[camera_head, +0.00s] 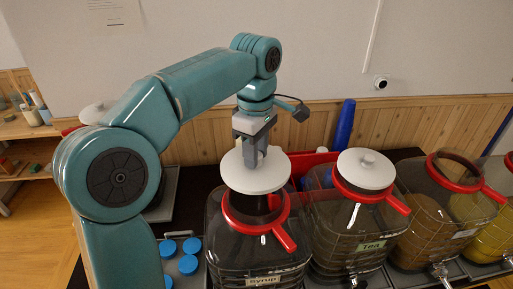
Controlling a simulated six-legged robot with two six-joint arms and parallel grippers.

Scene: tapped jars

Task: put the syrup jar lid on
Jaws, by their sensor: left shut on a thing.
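The syrup jar (255,245) is a clear jar with a dark content, a red collar with a handle, and a label reading "Syrup" at its front. My left gripper (262,158) comes down from above and is shut on the white round lid (255,179). The lid is over the back of the jar's mouth and looks a little above the red collar (240,222). The front of the dark opening shows below the lid's edge. I cannot tell whether lid and collar touch. My right gripper is not in view.
The tea jar (350,240) stands to the right with its white lid (366,168) on. An open jar (425,220) with a red collar stands farther right. Several blue caps (188,264) lie left of the syrup jar. A blue upright object (344,125) stands behind.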

